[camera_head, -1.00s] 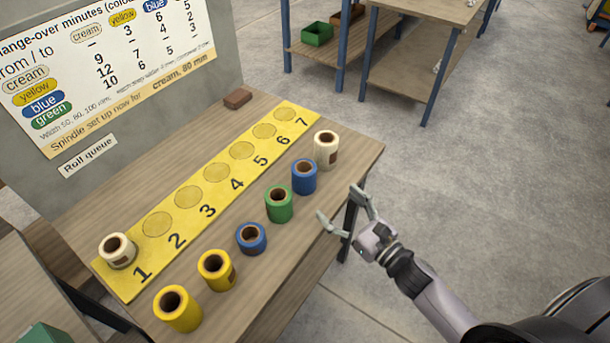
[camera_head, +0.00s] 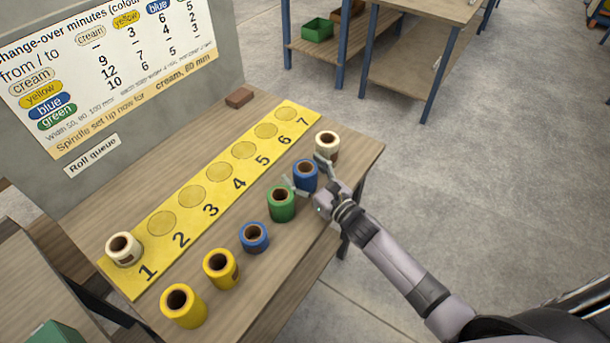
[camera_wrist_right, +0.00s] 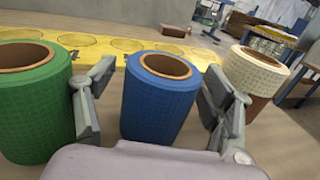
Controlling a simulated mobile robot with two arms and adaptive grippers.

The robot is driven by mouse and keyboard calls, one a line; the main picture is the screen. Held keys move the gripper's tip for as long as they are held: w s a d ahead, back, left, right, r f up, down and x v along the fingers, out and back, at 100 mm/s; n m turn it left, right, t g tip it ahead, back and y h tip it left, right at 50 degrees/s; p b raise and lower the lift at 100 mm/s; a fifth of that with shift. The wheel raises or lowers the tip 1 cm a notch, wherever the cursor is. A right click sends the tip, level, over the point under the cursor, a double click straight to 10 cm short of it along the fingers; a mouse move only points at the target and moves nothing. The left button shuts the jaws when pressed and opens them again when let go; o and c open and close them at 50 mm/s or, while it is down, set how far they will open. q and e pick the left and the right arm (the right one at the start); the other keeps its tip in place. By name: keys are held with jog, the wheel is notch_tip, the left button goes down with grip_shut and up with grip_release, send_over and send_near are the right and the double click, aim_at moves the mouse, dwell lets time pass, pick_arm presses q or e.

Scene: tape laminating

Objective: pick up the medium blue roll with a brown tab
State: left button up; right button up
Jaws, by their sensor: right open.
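The larger of two blue rolls (camera_head: 304,174) stands upright on the bench between a green roll (camera_head: 281,205) and a cream roll (camera_head: 327,146). My right gripper (camera_head: 306,174) is open, with one finger on each side of this blue roll. In the right wrist view the blue roll (camera_wrist_right: 160,98) stands between the open fingers, with gaps visible at both sides. No brown tab shows on its visible side. The smaller blue roll (camera_head: 254,237) stands nearer the front left. My left gripper is not in view.
Two yellow rolls (camera_head: 221,269) stand at the near left. A cream roll (camera_head: 123,249) stands at place 1 of the yellow numbered strip (camera_head: 225,205); its other places are empty. A brown block (camera_head: 239,97) lies behind the strip. The upright board (camera_head: 110,70) borders the bench.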

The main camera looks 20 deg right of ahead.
jog(key=shift+c, duration=0.5)
jog(key=c, duration=1.2)
